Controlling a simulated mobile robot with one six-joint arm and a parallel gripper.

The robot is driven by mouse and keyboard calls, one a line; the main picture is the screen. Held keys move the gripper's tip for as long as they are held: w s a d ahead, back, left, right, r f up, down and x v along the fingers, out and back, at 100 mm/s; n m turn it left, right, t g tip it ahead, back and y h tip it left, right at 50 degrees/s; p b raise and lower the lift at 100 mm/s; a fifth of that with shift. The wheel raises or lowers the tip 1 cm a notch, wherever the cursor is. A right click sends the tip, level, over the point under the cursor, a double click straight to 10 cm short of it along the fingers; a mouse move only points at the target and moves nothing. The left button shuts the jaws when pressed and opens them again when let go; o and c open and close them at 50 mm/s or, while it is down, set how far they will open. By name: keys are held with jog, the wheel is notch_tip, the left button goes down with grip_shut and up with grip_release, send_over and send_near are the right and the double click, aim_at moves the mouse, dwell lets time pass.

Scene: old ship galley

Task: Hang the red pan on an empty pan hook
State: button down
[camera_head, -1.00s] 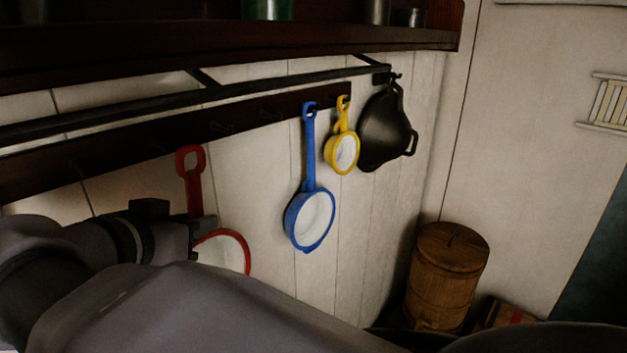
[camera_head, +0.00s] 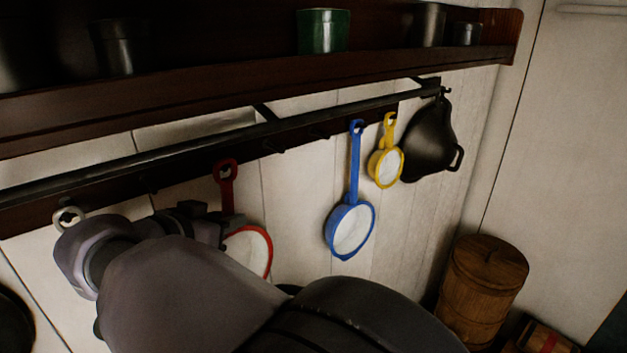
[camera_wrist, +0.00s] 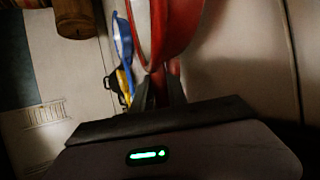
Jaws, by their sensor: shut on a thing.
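The red pan (camera_head: 227,188) is upright, its looped handle pointing up and its white inside showing past my arm. My gripper (camera_head: 230,219) is shut on the lower part of its handle; my arm hides part of the pan. In the wrist view the red pan (camera_wrist: 181,30) is close above the fingers (camera_wrist: 162,88). The handle loop overlaps the dark hook rail (camera_head: 300,138) in the picture; I cannot tell whether it touches a hook. Small dark hooks without pans show between the red and blue pans, one of them an empty hook (camera_head: 272,146).
A blue pan (camera_head: 350,228), a yellow pan (camera_head: 385,167) and a black pan (camera_head: 430,140) hang to the right. A pale ring-ended handle (camera_head: 69,218) shows at left. A dark bar (camera_head: 215,146) and a shelf (camera_head: 270,82) with cups run above. A wooden barrel (camera_head: 482,285) stands below right.

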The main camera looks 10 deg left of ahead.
jog(key=shift+w+a+r+p, duration=0.2)
jog(key=shift+w+a+p, duration=0.85)
jog(key=shift+p, duration=0.55)
jog(key=shift+a+f+b, duration=0.3)
jog(key=shift+f+b, duration=0.4)
jog(key=shift+b, duration=0.3)
